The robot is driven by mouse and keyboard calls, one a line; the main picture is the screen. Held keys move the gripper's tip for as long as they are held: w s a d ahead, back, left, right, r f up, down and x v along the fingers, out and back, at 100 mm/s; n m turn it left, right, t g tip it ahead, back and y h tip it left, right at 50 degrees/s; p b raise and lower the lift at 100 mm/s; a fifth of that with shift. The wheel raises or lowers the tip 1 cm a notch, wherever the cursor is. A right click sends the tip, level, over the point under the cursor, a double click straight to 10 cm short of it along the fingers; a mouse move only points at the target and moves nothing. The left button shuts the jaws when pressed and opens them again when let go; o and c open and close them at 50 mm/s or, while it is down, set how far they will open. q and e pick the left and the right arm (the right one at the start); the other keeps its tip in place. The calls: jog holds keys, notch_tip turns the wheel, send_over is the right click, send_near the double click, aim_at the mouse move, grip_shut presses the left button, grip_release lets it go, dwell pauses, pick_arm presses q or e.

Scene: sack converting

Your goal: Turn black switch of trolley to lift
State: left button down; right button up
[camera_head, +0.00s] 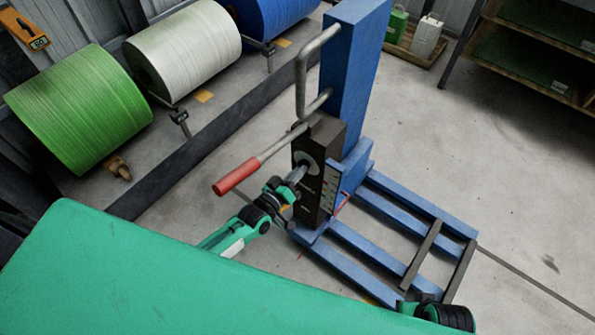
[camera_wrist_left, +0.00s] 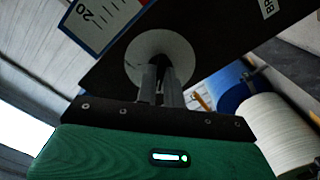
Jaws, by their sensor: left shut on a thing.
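The blue trolley (camera_head: 355,70) stands upright on the floor in the head view, with a dark control box (camera_head: 330,150) on its mast. A pale round dial plate (camera_head: 306,160) is on the box's face; it also shows in the left wrist view (camera_wrist_left: 178,48). My left gripper (camera_head: 297,175) is at this plate, its fingers pointing into it. In the left wrist view the fingers (camera_wrist_left: 155,84) are close together in front of the plate, shut on the black switch. The switch itself is mostly hidden by the fingers.
A lever with a red grip (camera_head: 236,177) sticks out from the trolley just above my left gripper. Blue fork rails (camera_head: 400,215) lie low at the right. Green (camera_head: 80,110), white (camera_head: 185,50) and blue rolls stand at the left.

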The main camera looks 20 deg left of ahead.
pick_arm(q)
jog(key=shift+n, duration=0.5)
pick_arm(e)
jog(key=shift+f, duration=0.2)
pick_arm(q)
jog(key=c, duration=1.5)
grip_release()
pick_arm(e)
jog(key=shift+r, duration=0.1)
